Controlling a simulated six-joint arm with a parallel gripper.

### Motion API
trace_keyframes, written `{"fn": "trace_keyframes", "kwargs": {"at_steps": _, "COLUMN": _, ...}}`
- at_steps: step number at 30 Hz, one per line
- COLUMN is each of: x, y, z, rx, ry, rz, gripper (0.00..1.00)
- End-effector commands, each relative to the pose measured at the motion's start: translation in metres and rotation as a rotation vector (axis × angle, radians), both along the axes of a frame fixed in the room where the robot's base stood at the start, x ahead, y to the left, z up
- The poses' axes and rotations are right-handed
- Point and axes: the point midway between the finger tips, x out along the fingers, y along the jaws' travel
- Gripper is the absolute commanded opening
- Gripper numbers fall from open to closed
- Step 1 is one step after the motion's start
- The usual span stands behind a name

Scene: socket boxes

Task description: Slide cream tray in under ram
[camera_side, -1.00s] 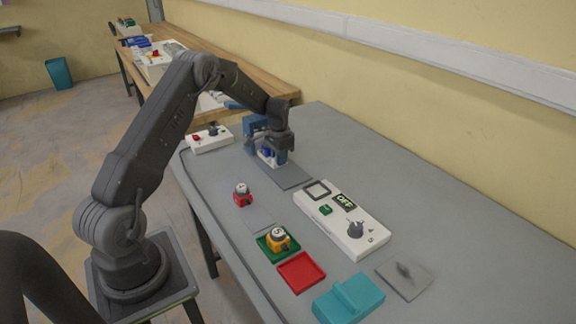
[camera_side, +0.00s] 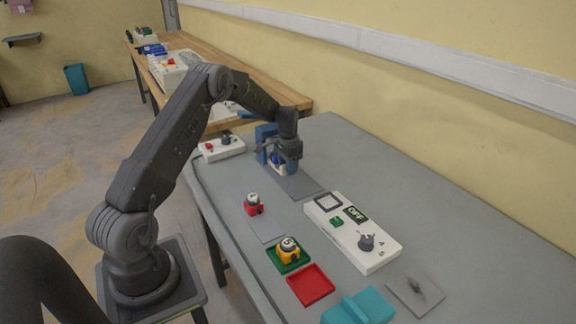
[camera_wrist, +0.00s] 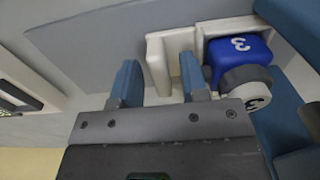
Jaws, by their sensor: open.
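The cream tray (camera_wrist: 203,33) shows in the wrist view with a blue box marked 3 (camera_wrist: 238,52) on it. A grey round part is on the box's near side. The tray's upright cream end (camera_wrist: 158,62) stands between my two blue fingers. My gripper (camera_wrist: 158,78) is open around that end; I cannot tell whether either finger touches it. In the side view my gripper (camera_side: 285,156) is low beside the blue press frame (camera_side: 265,137). The frame also shows along the right of the wrist view (camera_wrist: 300,105). The ram itself is not clear in either view.
A white control box (camera_side: 350,230) with a knob and an OFF display lies nearer the camera. A red box (camera_side: 253,204), a yellow box (camera_side: 289,250) on a green tray, an empty red tray (camera_side: 310,285) and a teal block (camera_side: 360,308) stand nearby.

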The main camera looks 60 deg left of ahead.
Motion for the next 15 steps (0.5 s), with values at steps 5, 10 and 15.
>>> {"fn": "trace_keyframes", "kwargs": {"at_steps": 5, "x": 0.001, "y": 0.001, "z": 0.021, "rx": 0.002, "ry": -0.004, "rz": 0.0, "gripper": 0.4}}
{"fn": "trace_keyframes", "kwargs": {"at_steps": 10, "x": 0.001, "y": 0.001, "z": 0.058, "rx": 0.003, "ry": -0.005, "rz": 0.0, "gripper": 0.4}}
{"fn": "trace_keyframes", "kwargs": {"at_steps": 15, "x": 0.001, "y": 0.001, "z": 0.096, "rx": 0.003, "ry": -0.005, "rz": 0.0, "gripper": 0.4}}
